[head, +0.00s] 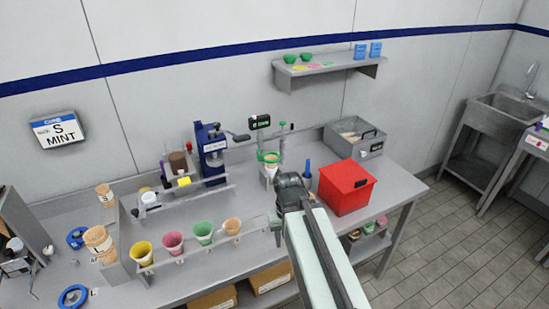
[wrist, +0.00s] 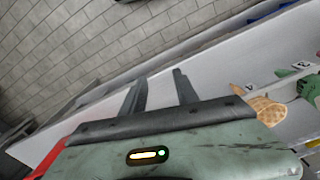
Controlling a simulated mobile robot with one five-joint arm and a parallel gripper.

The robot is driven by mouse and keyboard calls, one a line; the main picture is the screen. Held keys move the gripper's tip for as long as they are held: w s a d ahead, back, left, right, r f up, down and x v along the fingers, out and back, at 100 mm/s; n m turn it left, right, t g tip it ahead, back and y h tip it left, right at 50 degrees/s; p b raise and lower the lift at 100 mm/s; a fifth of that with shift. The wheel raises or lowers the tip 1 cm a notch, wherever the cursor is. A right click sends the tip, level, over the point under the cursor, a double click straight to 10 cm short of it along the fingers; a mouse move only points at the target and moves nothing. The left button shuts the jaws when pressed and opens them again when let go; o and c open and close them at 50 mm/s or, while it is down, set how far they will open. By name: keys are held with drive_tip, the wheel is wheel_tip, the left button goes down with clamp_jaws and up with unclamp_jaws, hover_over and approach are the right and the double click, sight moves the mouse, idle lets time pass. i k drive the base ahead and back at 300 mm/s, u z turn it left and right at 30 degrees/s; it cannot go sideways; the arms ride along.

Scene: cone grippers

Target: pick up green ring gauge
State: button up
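A green ring (head: 268,156), which looks like the green ring gauge, sits on a stand at the back of the bench, around or above a pale cone. I cannot tell whether it is loose or fixed to the stand. My gripper shows as a dark block (head: 288,188) in the head view, in front of and right of that stand. In the wrist view my gripper (wrist: 159,76) has its two fingers apart with nothing between them. Its fingertips are hard to see in the head view. A green item (wrist: 308,88) shows at the right of the wrist view; I cannot tell if it is the ring.
A red box (head: 346,188) stands close right of my gripper, with a grey bin (head: 355,137) behind it. Coloured cups, including a green one (head: 203,233), stand in a front rack. Blue rings (head: 73,296) lie at the left. A waffle cone (wrist: 262,106) is near my gripper.

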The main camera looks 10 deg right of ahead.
sight(260, 159)
drive_tip(key=u, duration=2.9)
drive_tip(key=k, duration=1.25)
drive_tip(key=z, duration=0.7)
drive_tip(key=i, duration=1.05)
drive_tip(key=u, duration=0.1)
